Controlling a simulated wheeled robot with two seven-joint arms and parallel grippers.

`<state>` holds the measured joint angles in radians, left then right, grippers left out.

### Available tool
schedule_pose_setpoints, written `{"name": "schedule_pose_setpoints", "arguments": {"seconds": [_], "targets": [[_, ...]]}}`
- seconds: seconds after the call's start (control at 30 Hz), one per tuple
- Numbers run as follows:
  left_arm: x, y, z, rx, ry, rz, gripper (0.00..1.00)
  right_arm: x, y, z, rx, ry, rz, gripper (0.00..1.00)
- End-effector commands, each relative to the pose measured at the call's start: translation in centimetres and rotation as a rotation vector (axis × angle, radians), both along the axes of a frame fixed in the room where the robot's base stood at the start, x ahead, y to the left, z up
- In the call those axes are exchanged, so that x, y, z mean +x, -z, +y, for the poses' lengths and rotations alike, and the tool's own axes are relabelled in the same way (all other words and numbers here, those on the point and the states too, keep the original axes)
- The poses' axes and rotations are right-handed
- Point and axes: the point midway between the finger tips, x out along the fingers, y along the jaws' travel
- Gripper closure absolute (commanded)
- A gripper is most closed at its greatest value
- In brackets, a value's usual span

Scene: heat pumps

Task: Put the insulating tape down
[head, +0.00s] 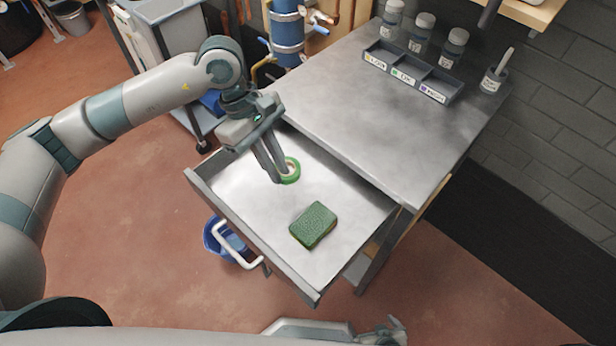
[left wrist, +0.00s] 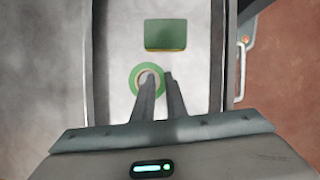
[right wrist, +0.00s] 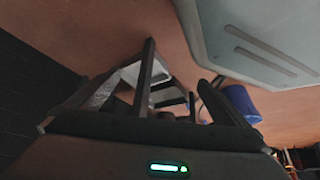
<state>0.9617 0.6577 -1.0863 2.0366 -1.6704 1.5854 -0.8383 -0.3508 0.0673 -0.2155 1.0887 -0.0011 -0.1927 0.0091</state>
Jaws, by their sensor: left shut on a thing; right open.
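The insulating tape is a green ring (head: 290,170) in the open drawer (head: 240,190), near its left side. My left gripper (head: 279,177) reaches down into the drawer and is shut on the tape's band, one finger inside the ring. The left wrist view shows the tape (left wrist: 148,79) at the fingertips (left wrist: 162,78). Whether the tape touches the drawer floor I cannot tell. My right gripper (right wrist: 180,65) is open and empty, low in front of the workbench; in the head view it shows at the bottom edge (head: 385,332).
A green sponge (head: 313,225) lies in the drawer, right of the tape; the drawer floor around them is bare. The metal worktop (head: 370,120) carries a labelled tray (head: 412,72), several jars (head: 422,33) and a cup (head: 494,78). A blue bucket (head: 226,240) stands below.

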Motion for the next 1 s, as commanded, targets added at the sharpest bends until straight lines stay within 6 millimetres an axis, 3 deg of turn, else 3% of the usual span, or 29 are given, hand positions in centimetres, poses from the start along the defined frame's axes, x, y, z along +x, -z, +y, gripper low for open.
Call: {"name": "schedule_pose_setpoints", "arguments": {"seconds": [0.6, 0.8, 1.0], "targets": [[1.1, -1.6, -5.9, -0.003, -0.808, 0.001, 1.0, -1.2, -0.4, 0.2, 0.006, -0.008, -0.015, 0.0], [1.4, -2.1, -6.7, 0.0, -0.971, 0.001, 1.0, -1.4, -0.4, 0.3, 0.008, -0.01, -0.019, 0.0], [1.5, -2.3, -6.9, 0.0, -1.026, 0.0, 1.0, -1.4, -0.3, 0.3, 0.008, -0.01, -0.02, 0.0]]}}
